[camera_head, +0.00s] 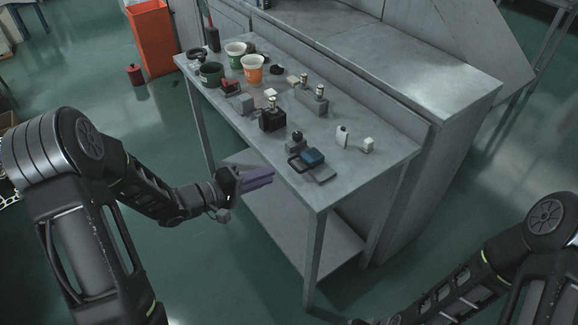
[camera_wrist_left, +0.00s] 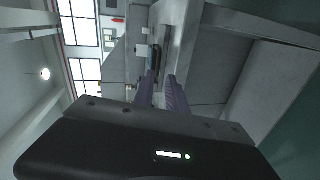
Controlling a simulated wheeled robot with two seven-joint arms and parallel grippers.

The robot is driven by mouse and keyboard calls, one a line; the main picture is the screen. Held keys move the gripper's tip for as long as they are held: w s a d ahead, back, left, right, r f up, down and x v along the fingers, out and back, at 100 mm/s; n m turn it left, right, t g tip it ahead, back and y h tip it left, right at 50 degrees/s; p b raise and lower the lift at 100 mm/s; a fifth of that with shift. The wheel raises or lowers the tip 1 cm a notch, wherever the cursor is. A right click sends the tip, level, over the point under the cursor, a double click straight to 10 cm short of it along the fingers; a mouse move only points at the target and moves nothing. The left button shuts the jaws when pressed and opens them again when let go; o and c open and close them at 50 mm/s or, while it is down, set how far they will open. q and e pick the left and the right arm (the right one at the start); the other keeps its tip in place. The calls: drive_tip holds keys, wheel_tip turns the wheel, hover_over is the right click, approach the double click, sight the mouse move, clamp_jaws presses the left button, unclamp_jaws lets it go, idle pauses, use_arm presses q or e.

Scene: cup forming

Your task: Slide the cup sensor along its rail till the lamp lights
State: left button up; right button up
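I cannot tell for certain which small device is the cup sensor, and no rail or lit lamp can be made out on the table. Candidates on the grey metal table (camera_head: 385,155) are a black block with a brass-coloured top (camera_head: 272,121), a grey block with a dark knob (camera_head: 296,145) and an upright white piece (camera_head: 342,137). My left gripper (camera_head: 265,177) is off the table's near long edge, apart from everything. Its two purple fingers also show in the left wrist view (camera_wrist_left: 161,92), with a gap between them and nothing held. My right arm comes in at lower right; its fingers are not visible.
An orange cup (camera_head: 252,69), a green-and-white cup (camera_head: 236,54) and a dark green cup (camera_head: 211,74) stand at the far end. A raised metal ledge borders the table's back.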

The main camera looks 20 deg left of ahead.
sight(289, 176)
use_arm(q)
drive_tip(key=shift+d+r+n, duration=0.1)
drive_tip(key=shift+r+n, duration=0.05)
drive_tip(key=shift+n, duration=0.45)
drive_tip(key=shift+d, duration=0.1)
drive_tip(key=x, duration=0.7)
drive_tip(key=shift+w+d+p, duration=0.2)
drive_tip(key=shift+w+p, duration=0.05)
drive_tip(key=shift+p, duration=0.15)
clamp_jaws()
idle(0.9)
